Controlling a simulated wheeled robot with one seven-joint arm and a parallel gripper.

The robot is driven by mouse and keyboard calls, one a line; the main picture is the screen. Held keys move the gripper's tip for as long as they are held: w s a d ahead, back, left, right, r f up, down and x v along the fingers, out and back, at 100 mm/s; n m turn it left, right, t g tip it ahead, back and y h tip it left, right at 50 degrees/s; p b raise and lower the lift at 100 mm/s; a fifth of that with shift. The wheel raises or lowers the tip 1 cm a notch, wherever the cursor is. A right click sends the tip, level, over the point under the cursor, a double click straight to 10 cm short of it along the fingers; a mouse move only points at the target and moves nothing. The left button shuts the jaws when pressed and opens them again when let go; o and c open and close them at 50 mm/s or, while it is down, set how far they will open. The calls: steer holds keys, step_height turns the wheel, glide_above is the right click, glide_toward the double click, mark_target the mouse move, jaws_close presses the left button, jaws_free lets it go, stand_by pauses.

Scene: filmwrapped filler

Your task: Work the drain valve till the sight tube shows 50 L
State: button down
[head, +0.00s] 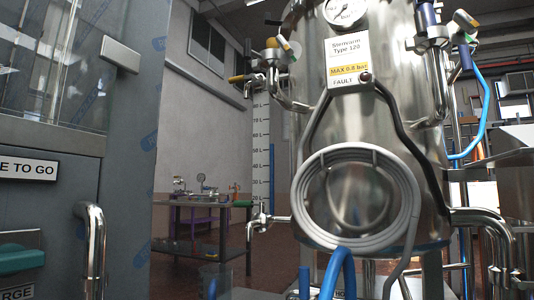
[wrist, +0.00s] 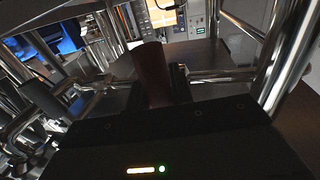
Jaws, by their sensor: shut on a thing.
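The steel tank (head: 345,90) fills the middle of the head view. Its sight tube (head: 271,170) stands at its left beside a litre scale (head: 259,130). The blue column in the tube tops out a little above the 50 L mark, as far as the small print shows. My gripper (wrist: 152,105) shows as a dark body in the wrist view and is shut on a dark red handle (wrist: 152,70). The fingertips are lost in shadow. I cannot tell for sure that this handle is the drain valve's. My gripper does not show in the head view.
A coiled grey hose (head: 408,190) hangs on the tank front. A small outlet valve (head: 262,219) sits at lower left, by a bench (head: 195,204). A grey cabinet (head: 125,170) stands at left. In the wrist view, steel pipes (wrist: 280,60) run close on the right.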

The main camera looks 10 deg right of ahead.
steer(key=shift+r, duration=0.1)
steer(key=shift+s+d+r+n+t+p, duration=0.4)
steer(key=shift+d+n+p, duration=0.2)
steer(key=shift+n+p, duration=0.95)
steer(key=shift+s+d+r+n+t+p, duration=0.25)
steer(key=shift+s+d+n+p, duration=0.35)
steer(key=shift+n+p, duration=1)
steer(key=shift+s+d+r+n+t+p, duration=0.35)
steer(key=shift+d+n+p, duration=0.3)
steer(key=shift+n+p, duration=0.9)
stand_by(1.0)
